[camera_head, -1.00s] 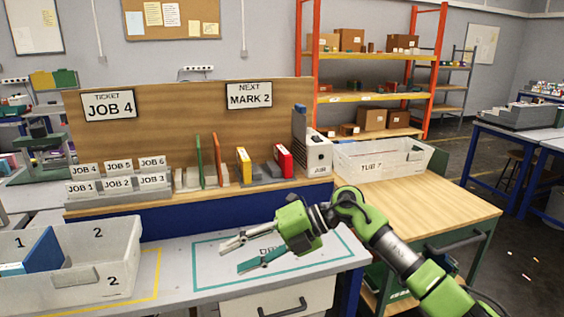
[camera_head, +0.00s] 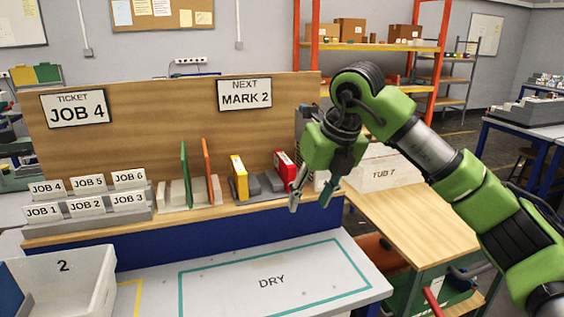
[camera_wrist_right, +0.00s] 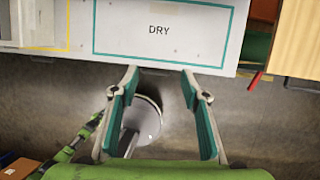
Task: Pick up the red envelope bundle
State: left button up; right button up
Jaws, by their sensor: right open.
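The red envelope bundle (camera_head: 286,168) stands upright on the shelf at the back of the desk in the head view, at the right end of the row. My right gripper (camera_head: 308,203) hangs just right of it and in front in the picture, fingers pointing down, open and empty. Whether it touches the bundle cannot be told, but a gap seems to show. In the right wrist view the open fingers (camera_wrist_right: 158,82) have only floor and the desk's front edge between and beyond them; the bundle is not seen there. My left gripper is not in view.
A yellow bundle (camera_head: 239,178), an orange divider (camera_head: 208,171) and a green divider (camera_head: 187,174) stand left of the red one. Tub 7 (camera_head: 385,172) is behind my right arm. The DRY area (camera_head: 230,280) is clear. A white bin (camera_head: 85,285) is at lower left.

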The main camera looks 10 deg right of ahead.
aim_at(287, 170)
jog(key=i, duration=1.25)
